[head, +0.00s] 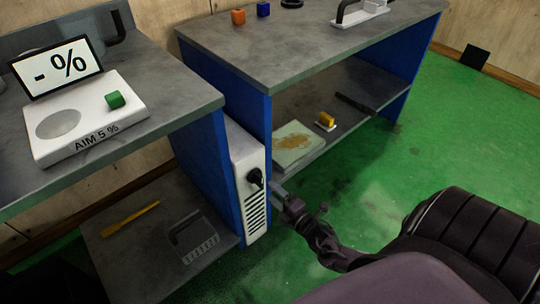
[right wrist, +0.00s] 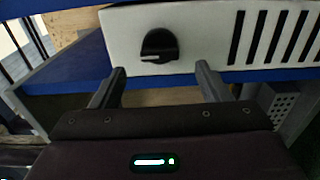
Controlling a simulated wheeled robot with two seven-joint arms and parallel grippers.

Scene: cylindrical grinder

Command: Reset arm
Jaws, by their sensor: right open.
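My right gripper (head: 277,188) is low in front of the white box (head: 249,201) between the two workbenches. In the right wrist view its two fingers (right wrist: 161,70) stand apart with nothing between them. The black knob (head: 256,178) on the white box is just beyond the fingertips. In the right wrist view the knob (right wrist: 160,45) sits above and between the fingers, and the gripper looks apart from it. My left gripper is in neither view.
The left bench holds a scale (head: 92,122) with a green cube (head: 115,99) and a display (head: 57,67) reading "- %". The right bench (head: 290,45) has an orange cube (head: 238,16) and a blue cube (head: 263,9). Green floor (head: 450,130) is free at right.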

